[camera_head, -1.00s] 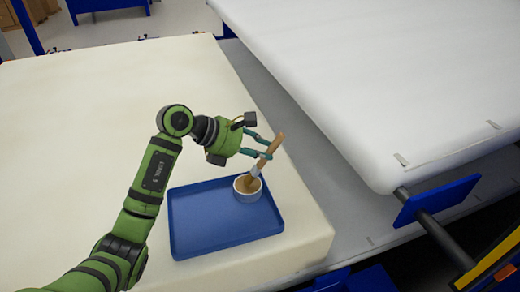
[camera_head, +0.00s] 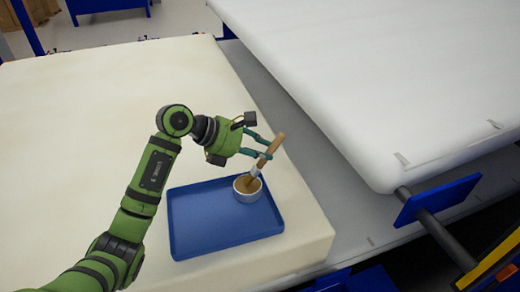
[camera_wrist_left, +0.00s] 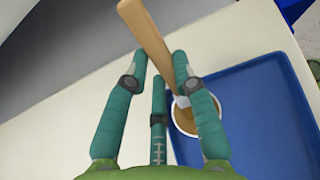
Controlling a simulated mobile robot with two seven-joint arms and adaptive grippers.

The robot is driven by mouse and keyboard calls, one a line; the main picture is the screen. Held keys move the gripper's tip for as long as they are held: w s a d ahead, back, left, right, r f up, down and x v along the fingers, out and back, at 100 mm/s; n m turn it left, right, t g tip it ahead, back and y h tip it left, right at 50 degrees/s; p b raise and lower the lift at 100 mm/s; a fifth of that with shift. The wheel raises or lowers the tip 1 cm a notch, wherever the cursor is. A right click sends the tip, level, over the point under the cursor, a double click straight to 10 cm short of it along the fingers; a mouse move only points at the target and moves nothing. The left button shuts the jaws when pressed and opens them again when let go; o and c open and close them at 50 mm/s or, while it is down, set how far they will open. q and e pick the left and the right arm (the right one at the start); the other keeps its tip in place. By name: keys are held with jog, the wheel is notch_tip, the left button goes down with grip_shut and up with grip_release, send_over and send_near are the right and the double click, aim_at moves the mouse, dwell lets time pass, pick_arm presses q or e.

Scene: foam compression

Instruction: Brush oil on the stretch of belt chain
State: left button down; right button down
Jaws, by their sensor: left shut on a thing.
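My left gripper (camera_head: 264,146) is shut on the wooden handle of a brush (camera_head: 274,146). In the left wrist view the brush handle (camera_wrist_left: 146,36) runs between the teal fingers (camera_wrist_left: 160,80). The brush is tilted, with its pale metal collar and bristles pointing down into a small white cup (camera_head: 248,196). The cup holds brownish oil (camera_wrist_left: 186,120), and the bristle end is inside it. The cup stands on a blue tray (camera_head: 205,228). I cannot make out a belt chain in either view. My right gripper does not show.
The tray lies on a large cream foam block (camera_head: 90,110), near its right front corner. A big white foam slab (camera_head: 370,80) is on the right, past a grey strip (camera_head: 300,150). A dark bar with a blue plate (camera_head: 438,199) stands at the right.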

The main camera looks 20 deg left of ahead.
aim_at(279, 134)
pick_arm(q)
jog(key=shift+f, duration=0.1)
notch_tip(279, 134, up, 2)
jog(key=shift+p, duration=0.7)
jog(key=shift+r+p, duration=1.4)
jog(key=shift+r, duration=1.15)
